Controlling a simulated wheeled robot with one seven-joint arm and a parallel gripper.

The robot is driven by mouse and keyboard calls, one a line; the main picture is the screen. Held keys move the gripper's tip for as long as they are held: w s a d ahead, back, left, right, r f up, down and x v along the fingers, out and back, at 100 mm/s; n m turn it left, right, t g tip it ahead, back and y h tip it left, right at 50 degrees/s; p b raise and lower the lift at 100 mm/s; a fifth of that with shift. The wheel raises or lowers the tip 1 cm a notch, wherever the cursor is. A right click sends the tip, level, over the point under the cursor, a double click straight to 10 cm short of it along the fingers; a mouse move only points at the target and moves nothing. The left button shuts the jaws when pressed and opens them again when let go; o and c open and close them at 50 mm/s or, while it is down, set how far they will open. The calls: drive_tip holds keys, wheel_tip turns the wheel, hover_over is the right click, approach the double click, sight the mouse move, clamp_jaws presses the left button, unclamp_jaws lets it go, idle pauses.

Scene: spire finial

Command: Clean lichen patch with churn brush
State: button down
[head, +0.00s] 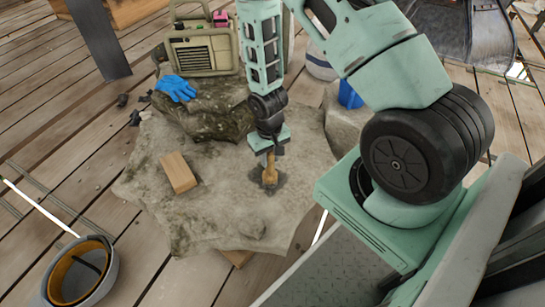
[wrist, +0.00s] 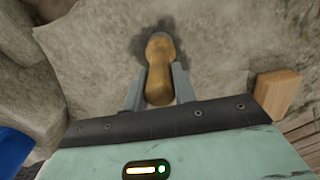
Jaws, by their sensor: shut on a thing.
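My gripper (head: 270,153) points down over the pale stone slab (head: 225,215) and is shut on the churn brush (head: 269,175), a tan wooden brush. In the wrist view the brush (wrist: 159,75) sits between the two grey fingers (wrist: 158,88), its rounded end pointing away. The lichen patch (head: 281,183) is a dark grey smudge on the slab right under the brush. It also shows in the wrist view (wrist: 145,36), around the brush's far end. The brush end is at or very near the patch; contact is hard to tell.
A wooden block (head: 179,173) lies on the slab left of my gripper. Behind are a blue glove (head: 176,87) on a rock and a beige radio-like box (head: 203,52). A blue container (head: 349,97) stands at right. A bucket (head: 82,272) stands on the plank floor, front left.

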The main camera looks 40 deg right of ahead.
drive_tip(key=shift+w+a, duration=0.15)
drive_tip(key=shift+w, duration=0.85)
drive_tip(key=w+p, duration=0.1)
drive_tip(key=w, duration=0.5)
drive_tip(key=shift+a+p, duration=0.35)
drive_tip(key=shift+d, duration=0.15)
drive_tip(key=shift+w+d, duration=0.2)
drive_tip(key=shift+d, duration=0.65)
drive_tip(key=shift+s, duration=0.1)
